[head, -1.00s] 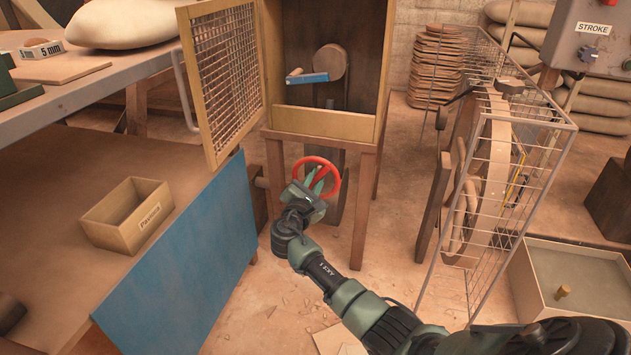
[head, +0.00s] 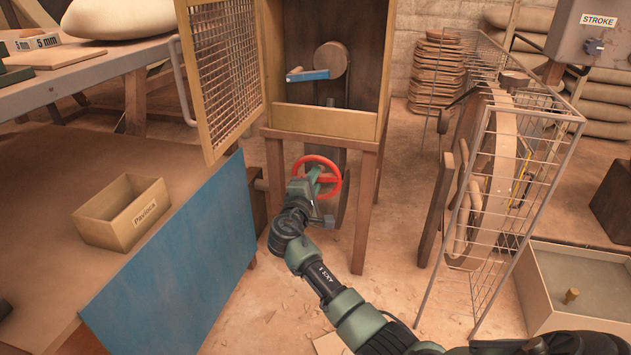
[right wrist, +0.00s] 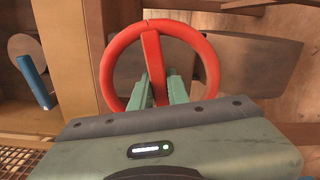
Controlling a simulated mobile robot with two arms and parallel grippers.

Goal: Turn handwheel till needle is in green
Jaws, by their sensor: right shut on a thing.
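The red handwheel (head: 337,181) is below the front of the wooden cabinet, in the middle of the head view. It also shows in the right wrist view (right wrist: 109,68) as a red ring with a broad spoke. My right gripper (head: 317,180) is at the wheel. In the right wrist view its green fingers (right wrist: 159,84) are on either side of the spoke, shut on it. The left gripper is not in view. No gauge face, needle or green zone can be made out in these frames.
The wooden cabinet (head: 335,122) stands open, its mesh door (head: 222,75) swung left. A wire cage (head: 480,215) around a large wheel stands at right. A labelled wooden tray (head: 105,232) is on the left bench. A grey STROKE box (head: 580,42) is at upper right.

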